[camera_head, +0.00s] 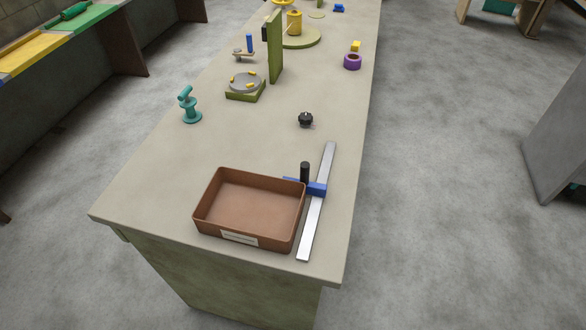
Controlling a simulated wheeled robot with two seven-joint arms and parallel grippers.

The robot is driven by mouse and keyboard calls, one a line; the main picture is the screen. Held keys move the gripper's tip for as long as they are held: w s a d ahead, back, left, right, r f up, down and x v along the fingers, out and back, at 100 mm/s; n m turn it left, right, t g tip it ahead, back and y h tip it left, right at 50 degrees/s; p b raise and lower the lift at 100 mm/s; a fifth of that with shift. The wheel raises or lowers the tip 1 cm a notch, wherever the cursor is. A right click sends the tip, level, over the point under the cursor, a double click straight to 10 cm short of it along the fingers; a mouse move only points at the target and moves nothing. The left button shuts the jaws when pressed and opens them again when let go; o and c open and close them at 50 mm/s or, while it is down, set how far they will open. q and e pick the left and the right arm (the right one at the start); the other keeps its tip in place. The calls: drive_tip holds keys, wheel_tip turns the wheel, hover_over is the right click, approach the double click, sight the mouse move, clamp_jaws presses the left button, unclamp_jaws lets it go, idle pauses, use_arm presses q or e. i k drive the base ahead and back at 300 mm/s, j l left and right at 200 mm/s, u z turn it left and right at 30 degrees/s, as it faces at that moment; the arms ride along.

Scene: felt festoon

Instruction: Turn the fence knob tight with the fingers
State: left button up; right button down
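A blue fence block (317,189) sits across a long silver metal bar (312,215) near the right edge of the bench. A black upright cylinder (305,172) stands at the left part of the blue block, beside the bar. A small black lobed knob (305,119) stands apart on the bench top, farther back. I cannot tell for sure which of the two black pieces is the fence knob, nor how tight anything is. Neither of my grippers is in view.
A brown tray (199,211), empty, stands close left of the bar and hides part of the blue piece. A teal stand (191,112), an olive fixture (243,97) and a purple ring (353,62) stand farther back. The bench middle is mostly clear.

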sight(305, 118)
drive_tip(key=k, duration=0.65)
drive_tip(key=u, duration=2.5)
drive_tip(key=k+l, duration=0.2)
drive_tip(key=l, duration=0.45)
drive_tip(key=k+l, duration=0.25)
drive_tip(key=l, duration=0.45)
drive_tip(key=k+l, duration=0.2)
drive_tip(key=l, duration=0.45)
drive_tip(key=k+l, duration=0.25)
drive_tip(key=l, duration=0.45)
drive_tip(key=k+l, duration=0.2)
drive_tip(key=l, duration=0.45)
drive_tip(key=k+l, duration=0.25)
drive_tip(key=l, duration=0.4)
drive_tip(key=k+l, duration=0.2)
drive_tip(key=l, duration=0.5)
drive_tip(key=k+l, duration=0.25)
drive_tip(key=l, duration=0.4)
